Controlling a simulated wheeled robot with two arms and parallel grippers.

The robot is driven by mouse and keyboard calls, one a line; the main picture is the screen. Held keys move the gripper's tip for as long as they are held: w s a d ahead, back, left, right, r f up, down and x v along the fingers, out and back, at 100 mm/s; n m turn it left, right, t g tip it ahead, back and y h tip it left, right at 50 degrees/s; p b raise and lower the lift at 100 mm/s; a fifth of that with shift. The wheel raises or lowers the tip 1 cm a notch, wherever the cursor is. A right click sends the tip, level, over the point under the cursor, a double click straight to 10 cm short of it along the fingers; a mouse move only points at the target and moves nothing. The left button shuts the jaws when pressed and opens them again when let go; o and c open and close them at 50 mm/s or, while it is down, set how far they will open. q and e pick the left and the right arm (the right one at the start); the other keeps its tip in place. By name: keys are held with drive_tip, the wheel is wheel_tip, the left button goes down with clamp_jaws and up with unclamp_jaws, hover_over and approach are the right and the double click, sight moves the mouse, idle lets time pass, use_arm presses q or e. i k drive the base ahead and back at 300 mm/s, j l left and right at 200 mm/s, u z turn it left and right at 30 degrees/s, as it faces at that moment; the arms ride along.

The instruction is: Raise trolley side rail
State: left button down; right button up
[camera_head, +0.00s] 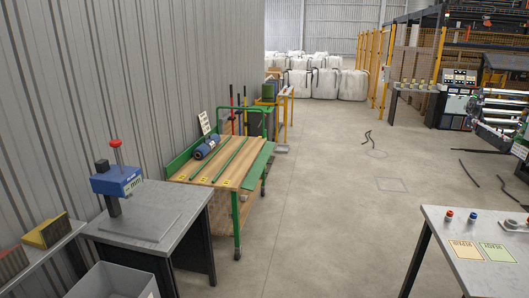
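The trolley (234,178) stands beside the corrugated wall, left of the picture's middle. It has a green frame, a wooden deck and a lower wooden shelf. A green side rail (259,167) runs along the deck's right edge and looks folded outward and down. On the wall side a green panel (182,160) stands upright. A blue roll (207,147) and thin green strips lie on the deck. Neither of my grippers is in view.
A grey table with a blue press (117,182) stands in front of the trolley. A grey bin (113,282) is at the bottom left. A table (478,270) with two cards is at the bottom right. The floor (325,200) right of the trolley is clear; dark strips lie farther right.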

sight(250, 183)
drive_tip(key=i+l+z, duration=0.1)
drive_tip(key=i+z, duration=0.15)
drive_tip(key=i, duration=0.5)
drive_tip(key=i+z, duration=0.3)
drive_tip(key=i, duration=1.25)
drive_tip(key=i+l+u, duration=0.1)
drive_tip(key=i, duration=0.7)
drive_tip(key=i+l+u, duration=0.1)
drive_tip(key=i, duration=0.65)
drive_tip(key=i+l+u, duration=0.5)
drive_tip(key=i+l, duration=0.2)
drive_tip(key=i, duration=0.15)
